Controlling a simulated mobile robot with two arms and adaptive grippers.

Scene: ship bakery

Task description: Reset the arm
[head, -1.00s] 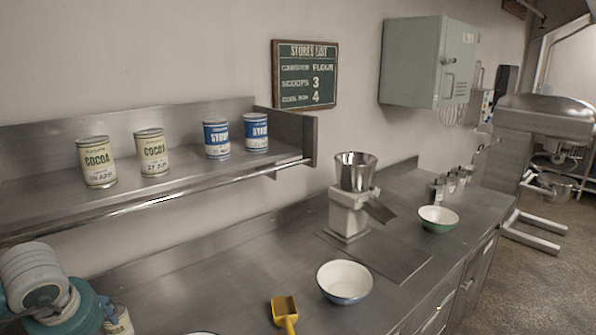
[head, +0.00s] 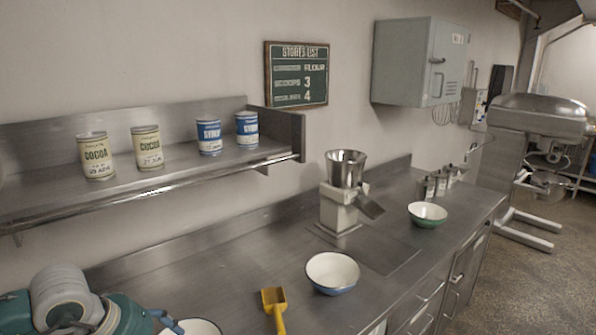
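My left arm comes in at the bottom left corner of the head view, with teal and grey links. My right arm and gripper are not in view.
On the steel counter are a yellow scoop (head: 274,307), a blue-rimmed bowl (head: 332,272), a hopper machine (head: 340,205) and a green bowl (head: 427,214). Cocoa cans (head: 96,156) and syrup cans (head: 209,138) stand on the shelf (head: 120,188).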

